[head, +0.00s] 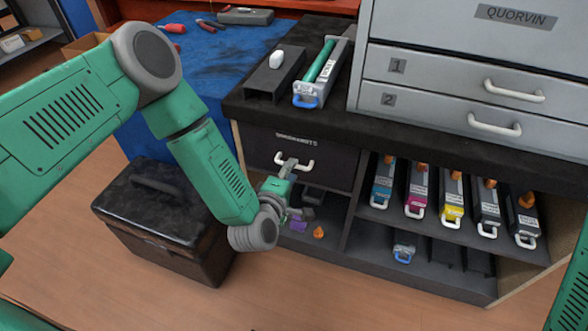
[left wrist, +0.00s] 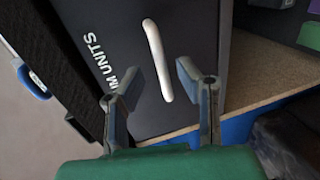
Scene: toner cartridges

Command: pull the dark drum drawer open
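The dark drum drawer (head: 265,143) sits under the black counter top, its front flush with the cabinet, so it looks shut. Its white bar handle (head: 308,165) is partly hidden by my left gripper (head: 288,168). In the left wrist view the drawer front (left wrist: 115,25) carries the white lettering "UNITS", partly covered by a finger. There the white handle (left wrist: 157,60) stands between the spread fingertips of my left gripper (left wrist: 147,84), with a gap on each side. The left gripper is open. My right gripper is not in view.
A grey cabinet (head: 450,65) with white-handled drawers stands on the counter. Several toner cartridges (head: 452,200) fill the shelf at right. A black case (head: 165,215) sits on the floor at left below my arm. The floor in front of the drawer is clear.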

